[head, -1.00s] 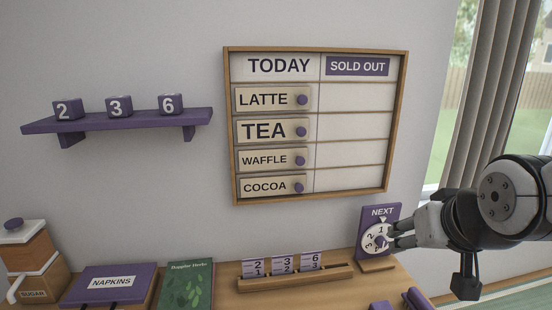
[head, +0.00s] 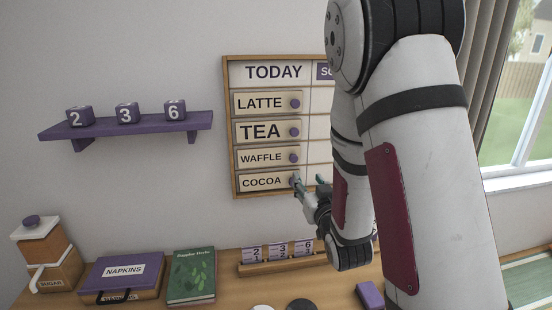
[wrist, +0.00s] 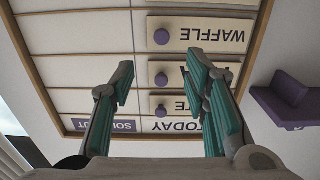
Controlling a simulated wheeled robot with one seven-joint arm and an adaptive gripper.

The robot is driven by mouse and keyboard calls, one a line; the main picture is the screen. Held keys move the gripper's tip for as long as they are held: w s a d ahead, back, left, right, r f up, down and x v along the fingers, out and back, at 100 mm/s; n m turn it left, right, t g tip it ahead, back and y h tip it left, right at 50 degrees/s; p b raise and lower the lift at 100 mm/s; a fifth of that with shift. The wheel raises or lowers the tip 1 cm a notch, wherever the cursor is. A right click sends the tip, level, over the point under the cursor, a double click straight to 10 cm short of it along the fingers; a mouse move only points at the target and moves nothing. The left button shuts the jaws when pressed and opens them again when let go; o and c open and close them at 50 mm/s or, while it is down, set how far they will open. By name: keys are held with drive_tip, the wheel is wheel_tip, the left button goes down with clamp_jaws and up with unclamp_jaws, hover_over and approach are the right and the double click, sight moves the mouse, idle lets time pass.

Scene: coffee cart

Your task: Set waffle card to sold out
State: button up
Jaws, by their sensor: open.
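The waffle card (head: 267,158) is a cream card with a purple knob (head: 294,158). It sits in the left, TODAY column of the wood-framed board (head: 227,120), between the tea and cocoa cards. In the wrist view, which is upside down, the waffle card (wrist: 215,33) is at the top. My gripper (head: 309,182) is open and empty in front of the board, near the cocoa card's knob in the head view. The gripper also shows in the wrist view (wrist: 160,72), fingers apart, below the waffle knob. My arm hides most of the SOLD OUT column in the head view.
The latte card (head: 262,103), tea card (head: 262,131) and cocoa card (head: 262,181) share the left column. The wrist view shows the sold-out column bare (wrist: 90,60). A purple shelf (head: 130,128) with numbered blocks is left. A card rack (head: 280,262) stands below.

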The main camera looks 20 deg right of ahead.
sight(294, 159)
drive_tip(key=w, duration=0.4)
drive_tip(key=w+d, duration=0.1)
drive_tip(key=w, duration=0.4)
drive_tip(key=w+d+b, duration=0.1)
drive_tip(key=w, duration=0.3)
drive_tip(key=shift+w+d, duration=0.25)
drive_tip(key=shift+w, duration=0.1)
clamp_jaws()
